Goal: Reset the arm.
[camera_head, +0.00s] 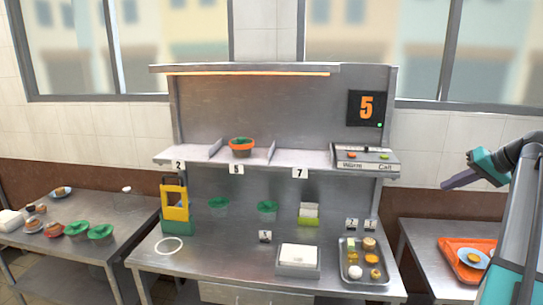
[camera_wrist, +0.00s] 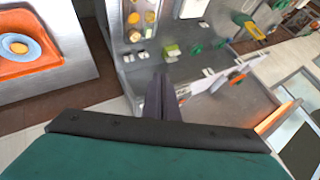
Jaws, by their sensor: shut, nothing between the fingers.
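My gripper (camera_head: 461,181) is at the right of the head view, raised in the air above the right side table and pointing left. In the wrist view its two dark fingers (camera_wrist: 161,97) are together with nothing between them. It touches nothing that I can see. My arm comes in from the right edge of the head view.
The steel station (camera_head: 210,255) stands in the middle with a shelf bearing an orange bowl (camera_head: 241,151). A metal tray (camera_head: 352,278) of food sits at its right. An orange tray (camera_head: 449,248) lies on the right table. Open air surrounds my gripper.

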